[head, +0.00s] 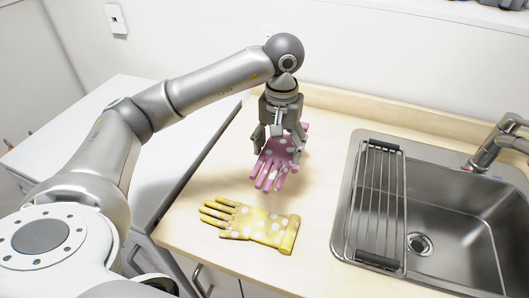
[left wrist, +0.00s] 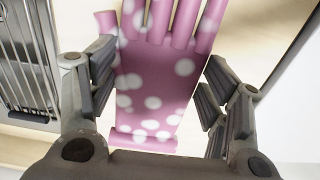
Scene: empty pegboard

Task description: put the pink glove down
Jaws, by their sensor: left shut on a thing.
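The pink glove (head: 277,160) with white dots is at the left gripper, over the back part of the wooden counter in the head view. My left gripper (head: 279,146) points down and is shut on the glove. In the left wrist view, the pink glove (left wrist: 155,85) lies between the two fingers of my left gripper (left wrist: 160,95), with its fingers toward the top of the picture. Whether the glove touches the counter is hard to tell. My right gripper is not in view.
A yellow dotted glove (head: 250,222) lies flat on the counter (head: 320,200) in front of the pink one. A sink (head: 450,215) with a wire rack (head: 377,205) and a faucet (head: 497,145) is on the right. Bare counter lies between gloves and sink.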

